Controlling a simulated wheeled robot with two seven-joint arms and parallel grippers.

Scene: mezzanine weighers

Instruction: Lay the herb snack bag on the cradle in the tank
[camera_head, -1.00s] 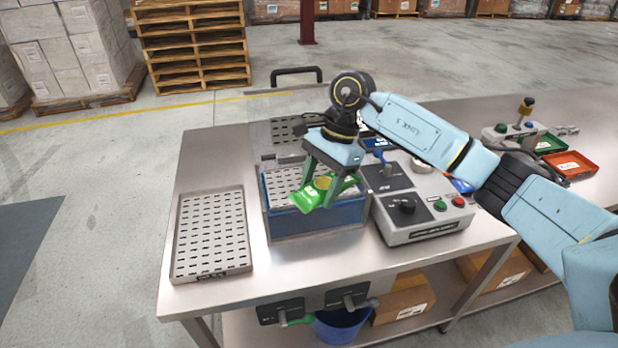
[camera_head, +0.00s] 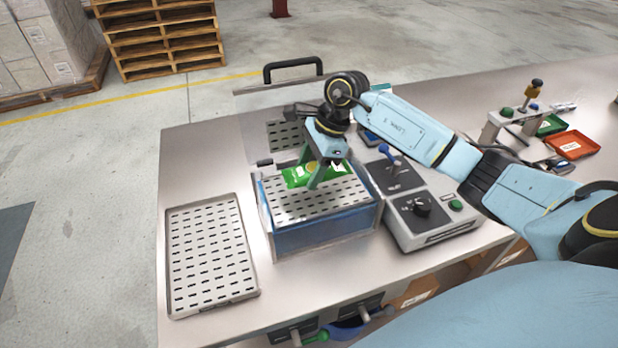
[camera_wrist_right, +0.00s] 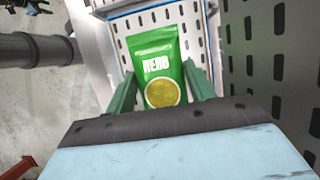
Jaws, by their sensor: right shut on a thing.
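The green herb snack bag (camera_head: 296,177) shows at my right gripper (camera_head: 313,180), over the back part of the slotted metal cradle (camera_head: 315,207) in the blue tank (camera_head: 325,236). The gripper is shut on the bag. Whether the bag touches the cradle is hard to tell. My left gripper is not in view.
A slotted tray (camera_head: 211,258) lies on the steel table left of the tank. A grey control box (camera_head: 425,218) with a knob stands close at its right. An open lid with a black handle (camera_head: 293,68) rises behind the tank. Red (camera_head: 571,146) and green trays lie far right.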

